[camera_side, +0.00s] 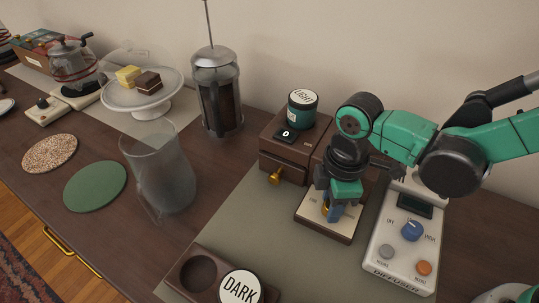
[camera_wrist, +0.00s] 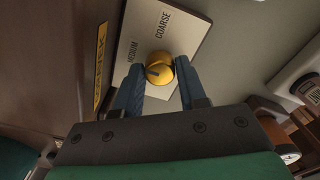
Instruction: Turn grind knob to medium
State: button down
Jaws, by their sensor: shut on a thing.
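The grind knob (camera_wrist: 159,66) is a round brass knob on a cream dial plate (camera_wrist: 180,28). In the wrist view "MEDIUM" is printed left of it and "COARSE" above it; any other label is hidden or out of frame. My gripper (camera_wrist: 160,72) is shut on the knob, with one blue finger on each side. A dark mark shows on the knob's face, but I cannot tell for sure which label it points at. In the side view my gripper (camera_side: 331,211) reaches down to the plate at the front of the brown grinder (camera_side: 283,158), hiding most of the knob.
A white diffuser (camera_side: 398,262) with a blue knob stands close to the right of my gripper. A "LIGHT" canister (camera_side: 303,108) sits on top of the grinder. A "DARK" lidded canister (camera_side: 240,288) is at the front. A glass pitcher (camera_side: 160,170) and French press (camera_side: 218,95) stand left.

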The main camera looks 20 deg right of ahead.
dwell(0.4)
jog(key=shift+c, duration=2.4)
grip_release()
jog(key=shift+r, duration=2.8)
